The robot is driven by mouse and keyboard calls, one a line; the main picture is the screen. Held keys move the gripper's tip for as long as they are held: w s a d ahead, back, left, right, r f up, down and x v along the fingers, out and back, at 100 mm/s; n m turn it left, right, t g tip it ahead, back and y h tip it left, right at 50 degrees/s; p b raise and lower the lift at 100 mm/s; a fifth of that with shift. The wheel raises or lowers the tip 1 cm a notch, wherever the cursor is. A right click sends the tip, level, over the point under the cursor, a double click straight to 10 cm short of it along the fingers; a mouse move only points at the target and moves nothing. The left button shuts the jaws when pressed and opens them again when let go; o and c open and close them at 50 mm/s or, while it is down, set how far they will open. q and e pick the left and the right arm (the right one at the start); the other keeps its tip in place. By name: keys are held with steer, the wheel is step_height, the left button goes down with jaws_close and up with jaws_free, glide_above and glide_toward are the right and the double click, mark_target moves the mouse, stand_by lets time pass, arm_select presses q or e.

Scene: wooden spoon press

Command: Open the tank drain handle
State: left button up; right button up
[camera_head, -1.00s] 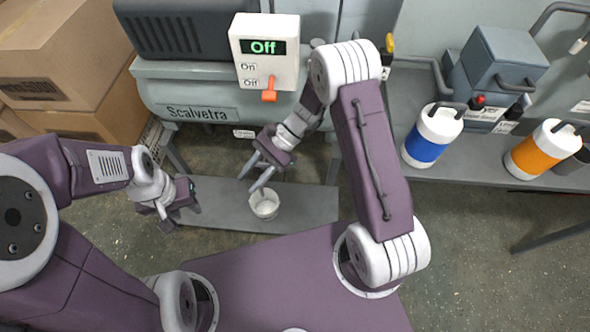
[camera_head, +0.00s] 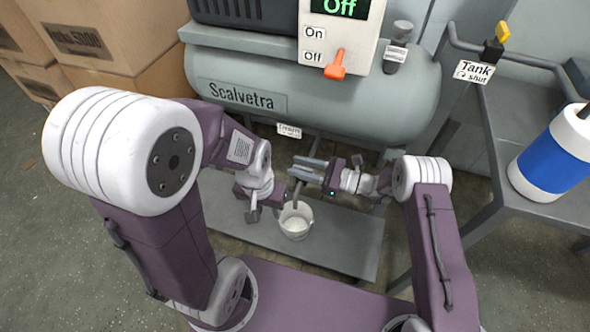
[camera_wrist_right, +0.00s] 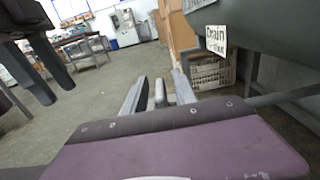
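The grey tank (camera_head: 330,95) marked Scalvetra is at the upper middle of the head view. A small white tag (camera_head: 289,131) hangs under its belly; in the right wrist view this tag (camera_wrist_right: 216,40) reads "Drain", with a smaller line I cannot read surely. I cannot make out the drain handle clearly. My right gripper (camera_head: 307,169) is open below the tank, its fingers pointing left. In its wrist view the fingers (camera_wrist_right: 158,92) are apart, with short grey pieces between them that I cannot identify. My left gripper (camera_head: 274,203) is open, lower and to the left, close to the right one.
A white bucket (camera_head: 296,220) stands on the grey low shelf (camera_head: 345,240) below the grippers. A switch box (camera_head: 340,38) reads Off. A "Tank shut" tag (camera_head: 473,72) hangs by a yellow-handled valve (camera_head: 501,32). A blue-banded canister (camera_head: 553,155) stands on the right bench. Cardboard boxes (camera_head: 110,40) are at left.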

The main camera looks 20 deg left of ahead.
steer(key=shift+a+b, duration=0.3)
steer(key=shift+a, duration=0.8)
jaws_close()
steer(key=shift+f+n+g+b, duration=0.15)
steer(key=shift+n+g+b, duration=0.25)
steer(key=shift+g+b, duration=0.25)
steer(key=n+g+b, duration=0.1)
steer(key=g+b, duration=0.1)
steer(key=b, duration=0.1)
steer(key=s+n+g+h+b, duration=0.1)
steer(key=n+g+b, duration=0.1)
steer(key=g+b, duration=0.1)
steer(key=n+g+h+b, duration=0.1)
steer(key=n+g+b, duration=0.1)
steer(key=b, duration=0.1)
steer(key=shift+s+d+g, duration=0.2)
steer(key=shift+s+g, duration=0.1)
steer(key=shift+g, duration=0.05)
